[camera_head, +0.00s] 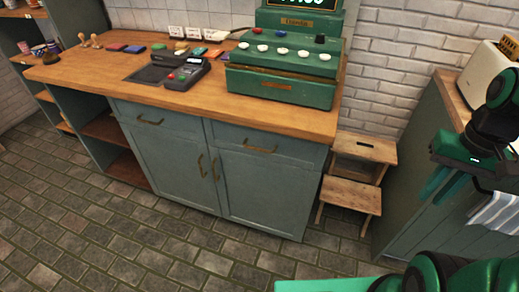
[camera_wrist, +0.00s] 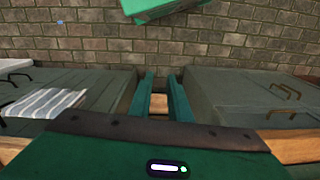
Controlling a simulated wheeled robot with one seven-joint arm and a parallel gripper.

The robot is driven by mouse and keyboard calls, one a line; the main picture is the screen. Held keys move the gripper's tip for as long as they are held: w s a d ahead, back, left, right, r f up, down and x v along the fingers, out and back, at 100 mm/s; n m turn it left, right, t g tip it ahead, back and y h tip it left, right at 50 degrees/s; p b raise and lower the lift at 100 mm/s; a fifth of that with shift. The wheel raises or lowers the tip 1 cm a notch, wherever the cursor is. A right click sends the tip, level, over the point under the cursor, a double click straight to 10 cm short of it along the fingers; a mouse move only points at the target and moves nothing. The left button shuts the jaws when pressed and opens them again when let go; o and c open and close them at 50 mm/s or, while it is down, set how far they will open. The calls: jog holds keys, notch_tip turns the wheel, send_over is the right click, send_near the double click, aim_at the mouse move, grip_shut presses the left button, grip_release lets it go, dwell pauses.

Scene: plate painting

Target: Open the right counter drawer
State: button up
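The right counter drawer (camera_head: 262,143) is in the front of the wooden-topped counter, with a brass bar handle (camera_head: 260,150). It looks shut, flush with the left drawer (camera_head: 150,120). My gripper (camera_head: 433,184) is at the right of the head view, above the floor near the side cabinet, well away from the drawer and empty. In the wrist view its two teal fingers (camera_wrist: 161,92) are apart with a gap between them. Dark handles (camera_wrist: 284,91) show on a cabinet front at the right there; I cannot tell which is the right drawer's.
A wooden step stool (camera_head: 352,190) stands right of the counter. A green cash register (camera_head: 285,60) and a card terminal (camera_head: 187,74) stand on the counter top (camera_head: 205,103). A striped towel (camera_head: 494,212) hangs on the right cabinet. The tiled floor (camera_head: 160,235) before the counter is clear.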

jog(key=w+a+f+n+y, duration=0.2)
jog(key=w+a+f, duration=0.6)
jog(key=f, duration=0.1)
jog(key=m+t+y, duration=0.9)
jog(key=m+y, duration=0.1)
jog(key=m, duration=0.1)
send_near(258, 149)
jog(key=x, duration=1)
jog(key=shift+w+f, duration=0.25)
grip_shut()
